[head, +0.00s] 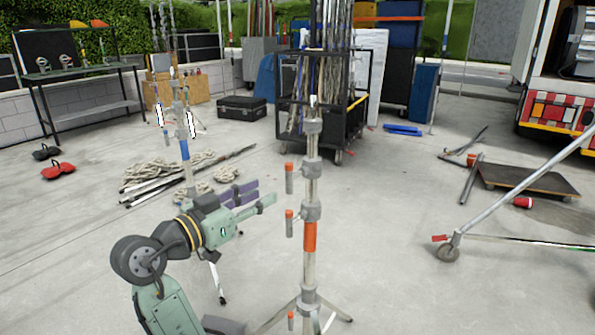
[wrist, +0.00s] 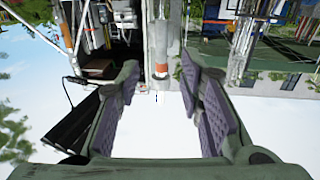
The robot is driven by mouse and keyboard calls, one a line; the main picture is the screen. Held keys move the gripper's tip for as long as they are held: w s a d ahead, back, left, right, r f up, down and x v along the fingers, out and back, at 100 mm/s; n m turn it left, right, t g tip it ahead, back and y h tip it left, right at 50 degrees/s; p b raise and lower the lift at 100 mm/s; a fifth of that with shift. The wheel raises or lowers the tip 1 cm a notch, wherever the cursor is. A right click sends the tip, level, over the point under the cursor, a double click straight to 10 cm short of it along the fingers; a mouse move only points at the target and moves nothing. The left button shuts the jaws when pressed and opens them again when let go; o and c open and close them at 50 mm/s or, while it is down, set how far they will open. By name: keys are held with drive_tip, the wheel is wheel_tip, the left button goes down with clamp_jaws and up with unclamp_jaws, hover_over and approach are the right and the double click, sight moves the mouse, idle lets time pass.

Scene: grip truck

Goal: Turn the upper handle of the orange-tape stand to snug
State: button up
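The orange-tape stand (head: 309,236) is upright in the middle of the head view, a grey pole with grey collars and an orange band. Its upper handle (head: 289,180), a grey cylinder with an orange-red top, hangs at the pole's left side. A similar handle (head: 290,226) sits lower. My gripper (head: 262,192) is left of the stand, pointing right, open and apparently apart from the handles. In the wrist view, which is upside down, my gripper (wrist: 160,82) is open, fingers spread and empty. A grey upright piece with an orange band (wrist: 161,69) shows between the fingertips; I cannot tell which part it is.
A blue-tape stand (head: 184,150) stands behind my arm, with coiled rope (head: 150,168) on the floor. A cart of poles (head: 340,135) is behind the orange-tape stand. A wheeled pole (head: 510,190) slants at right.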

sight(286, 180)
drive_tip(key=p+x, duration=0.1)
drive_tip(key=x, duration=0.8)
drive_tip(key=shift+w+d, duration=0.15)
drive_tip(key=shift+w, duration=0.2)
drive_tip(key=shift+c, duration=0.5)
clamp_jaws()
